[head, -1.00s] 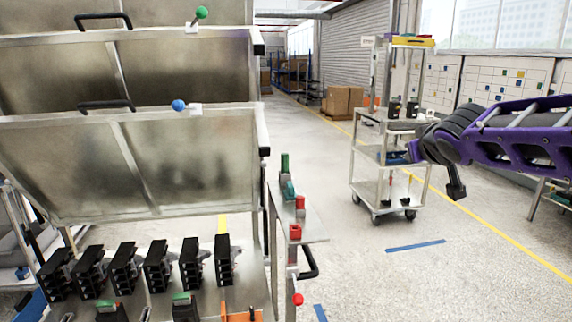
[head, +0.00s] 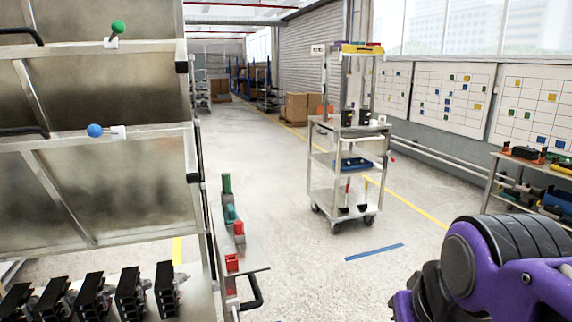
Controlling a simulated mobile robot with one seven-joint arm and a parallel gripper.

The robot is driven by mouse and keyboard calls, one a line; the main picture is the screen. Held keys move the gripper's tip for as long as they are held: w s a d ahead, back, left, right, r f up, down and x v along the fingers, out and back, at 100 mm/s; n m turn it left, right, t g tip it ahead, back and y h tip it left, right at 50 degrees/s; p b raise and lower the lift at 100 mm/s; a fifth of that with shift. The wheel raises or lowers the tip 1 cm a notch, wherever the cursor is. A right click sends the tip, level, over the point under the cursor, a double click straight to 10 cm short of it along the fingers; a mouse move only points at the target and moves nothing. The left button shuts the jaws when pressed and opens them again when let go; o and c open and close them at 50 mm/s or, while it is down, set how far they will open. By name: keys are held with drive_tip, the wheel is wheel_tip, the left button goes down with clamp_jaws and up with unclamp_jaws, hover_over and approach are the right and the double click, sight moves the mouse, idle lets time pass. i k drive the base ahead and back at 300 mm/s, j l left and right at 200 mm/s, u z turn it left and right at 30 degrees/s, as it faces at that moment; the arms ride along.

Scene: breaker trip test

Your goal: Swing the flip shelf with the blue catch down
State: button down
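The flip shelf with the blue catch (head: 110,185) is a metal panel at the left, tilted up above a row of black breakers. Its blue ball catch (head: 95,130) sits on its top edge, near the right end. A black handle (head: 25,132) is on the same edge. A second raised shelf (head: 110,85) with a green ball catch (head: 118,27) stands above and behind it. My purple and black arm is at the lower right, well away from the shelf. My gripper's fingers do not show.
Black breakers (head: 130,293) stand in a row below the shelf. A side ledge (head: 240,255) with red and green parts and a black handle juts from the rack's right. A wheeled cart (head: 347,170) stands mid-floor. A bench (head: 530,170) is at the right. Floor between is clear.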

sight(62, 192)
drive_tip(key=u, duration=1.95)
drive_tip(key=i+j+z, duration=0.1)
drive_tip(key=j, duration=0.2)
drive_tip(key=i+j+z, duration=0.1)
drive_tip(key=j, duration=0.2)
drive_tip(key=i+j+z, duration=0.15)
drive_tip(key=j, duration=0.85)
drive_tip(key=k+l, duration=0.1)
drive_tip(key=k, duration=0.2)
drive_tip(key=k+l+z, duration=0.15)
drive_tip(key=k, duration=0.2)
drive_tip(key=k+l+z, duration=0.1)
drive_tip(key=l, duration=0.25)
drive_tip(key=k+l+z, duration=0.1)
drive_tip(key=l, duration=0.2)
drive_tip(key=i+j, duration=0.3)
drive_tip(key=i+j+u, duration=0.15)
drive_tip(key=i, duration=0.25)
drive_tip(key=j, duration=0.1)
